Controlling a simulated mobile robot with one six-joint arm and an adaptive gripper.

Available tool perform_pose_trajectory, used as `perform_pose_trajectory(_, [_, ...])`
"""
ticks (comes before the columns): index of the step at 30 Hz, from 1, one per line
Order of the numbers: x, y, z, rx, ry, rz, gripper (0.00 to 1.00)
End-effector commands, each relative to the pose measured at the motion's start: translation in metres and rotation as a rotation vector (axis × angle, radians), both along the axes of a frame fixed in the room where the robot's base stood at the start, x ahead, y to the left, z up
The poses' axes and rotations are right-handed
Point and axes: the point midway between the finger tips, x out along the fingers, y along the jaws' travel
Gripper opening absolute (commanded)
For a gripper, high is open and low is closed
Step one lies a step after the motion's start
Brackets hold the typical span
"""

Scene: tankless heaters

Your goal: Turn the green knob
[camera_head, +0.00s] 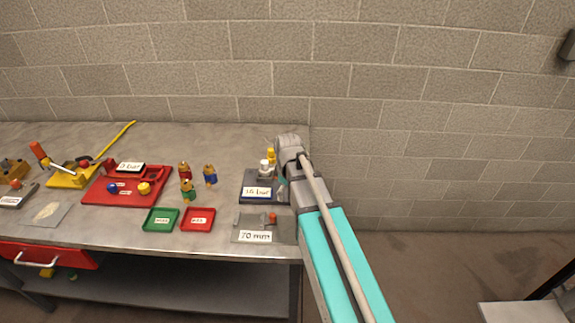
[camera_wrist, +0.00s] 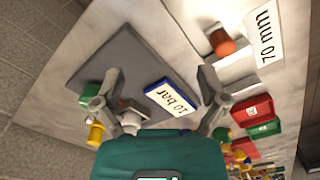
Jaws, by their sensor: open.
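A small green part (camera_wrist: 89,97), which looks like the green knob, sits at the edge of the dark plate (camera_wrist: 115,55) in the wrist view, beside my left finger. My gripper (camera_wrist: 160,73) is open over this plate, its fingers spread either side of the "10 bar" label (camera_wrist: 170,97). I cannot tell whether the left finger touches the green part. In the head view the dark plate (camera_head: 246,180) is at the table's right end, with my arm over its right side. I cannot make out the green knob there.
A yellow part (camera_wrist: 95,136) and a whitish fitting (camera_head: 265,169) stand on or by the plate. Beside it lies a "70 mm" plate (camera_head: 283,232) with an orange knob (camera_head: 273,217). Green (camera_head: 146,221) and red (camera_head: 211,218) trays and several figures are to the left. The wall is behind.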

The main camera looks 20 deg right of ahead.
Motion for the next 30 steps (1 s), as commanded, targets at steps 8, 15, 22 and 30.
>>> perform_pose_trajectory(8, [0.073, -0.017, 0.05, 0.0, 0.0, 0.362, 0.92])
perform_pose_trajectory(15, [0.122, -0.031, 0.08, 0.0, 0.0, 0.649, 0.92])
perform_pose_trajectory(22, [0.142, -0.037, 0.09, 0.0, 0.0, 0.792, 0.92])
perform_pose_trajectory(30, [0.143, -0.038, 0.09, 0.0, 0.0, 0.81, 0.92])
